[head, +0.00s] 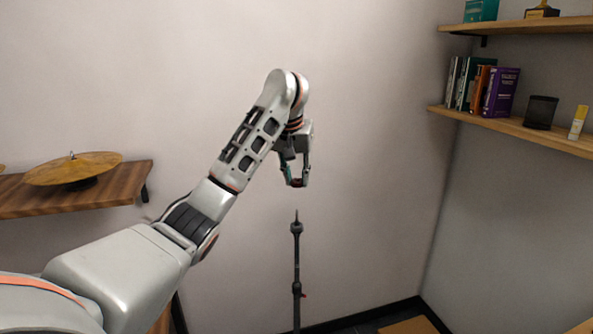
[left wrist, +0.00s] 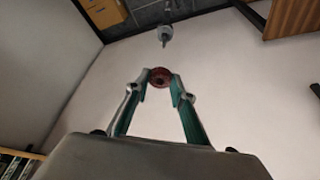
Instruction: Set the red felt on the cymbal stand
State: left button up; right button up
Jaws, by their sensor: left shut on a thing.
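My left gripper (head: 297,182) is shut on the red felt (head: 296,183) and holds it in the air above the cymbal stand. In the left wrist view the red felt (left wrist: 160,78) is a small dark red ring between the fingertips (left wrist: 160,85). The black cymbal stand (head: 297,262) stands upright, and its thin pointed top is a short way below the felt in the head view. The tip of the stand (left wrist: 165,36) also shows beyond the felt in the left wrist view, apart from it. My right gripper is not in view.
A gold cymbal (head: 74,168) rests on a wooden shelf (head: 120,192) at the left. Shelves at the right hold several books (head: 483,88), a black cup (head: 541,112) and a yellow-and-white bottle (head: 578,122). The space around the stand's top is clear.

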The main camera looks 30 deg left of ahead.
aim_at(296, 187)
pick_arm(q)
jog(key=shift+f, duration=2.4)
jog(key=shift+s, duration=0.15)
jog(key=shift+f+b, duration=0.3)
jog(key=shift+f, duration=0.1)
jog(key=shift+f+b, duration=0.5)
jog(key=shift+f, duration=0.45)
jog(key=shift+f, duration=0.35)
jog(key=shift+f+b, duration=0.2)
jog(key=shift+b, duration=0.15)
